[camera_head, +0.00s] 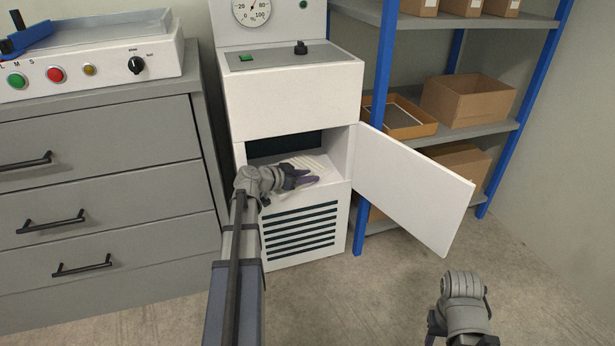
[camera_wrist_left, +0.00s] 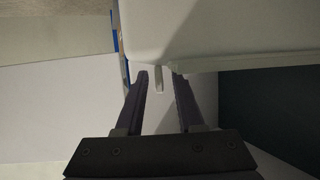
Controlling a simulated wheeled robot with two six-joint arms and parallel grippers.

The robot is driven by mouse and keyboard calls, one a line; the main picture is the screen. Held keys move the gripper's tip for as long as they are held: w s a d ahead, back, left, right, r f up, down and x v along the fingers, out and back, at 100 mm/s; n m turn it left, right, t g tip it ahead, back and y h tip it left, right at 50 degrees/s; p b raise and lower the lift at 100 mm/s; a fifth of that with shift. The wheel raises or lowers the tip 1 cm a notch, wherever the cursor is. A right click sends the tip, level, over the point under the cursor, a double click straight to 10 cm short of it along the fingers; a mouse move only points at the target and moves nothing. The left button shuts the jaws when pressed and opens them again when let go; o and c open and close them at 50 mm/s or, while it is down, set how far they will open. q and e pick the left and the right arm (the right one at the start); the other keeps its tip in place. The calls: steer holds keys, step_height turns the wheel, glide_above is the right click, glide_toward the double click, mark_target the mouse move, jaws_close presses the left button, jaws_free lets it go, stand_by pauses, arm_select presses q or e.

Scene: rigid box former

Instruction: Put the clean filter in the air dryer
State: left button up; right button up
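The air dryer (camera_head: 292,98) is a white cabinet with a dial on top and a slatted vent below. Its door (camera_head: 412,187) is swung open to the right, baring a dark compartment. A pale, ribbed piece (camera_head: 318,162), possibly a filter, shows at the compartment's lower opening, partly hidden by my left gripper. My left gripper (camera_head: 308,179) is in front of the opening. In the left wrist view its dark purple fingers (camera_wrist_left: 160,85) are apart, with a small pale tab (camera_wrist_left: 158,78) showing between them. I cannot tell what the tab belongs to. My right gripper (camera_head: 462,325) is low at right, fingers unclear.
A grey drawer cabinet (camera_head: 95,200) stands close on the left, with a button panel (camera_head: 90,72) on top. Blue-framed shelves (camera_head: 475,128) with cardboard boxes (camera_head: 466,99) stand behind the open door. The floor (camera_head: 390,285) in front is clear.

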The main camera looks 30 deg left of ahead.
arm_select(q)
steer(key=shift+r, duration=0.1)
steer(key=shift+s+r+p, duration=0.15)
steer(key=shift+r+p, duration=0.05)
steer(key=shift+p, duration=0.1)
steer(key=p+v, duration=0.4)
steer(key=v, duration=0.6)
steer(key=shift+s+r, duration=0.15)
steer(key=shift+s+a+r, duration=0.15)
steer(key=shift+s+a, duration=0.1)
steer(key=shift+s, duration=0.3)
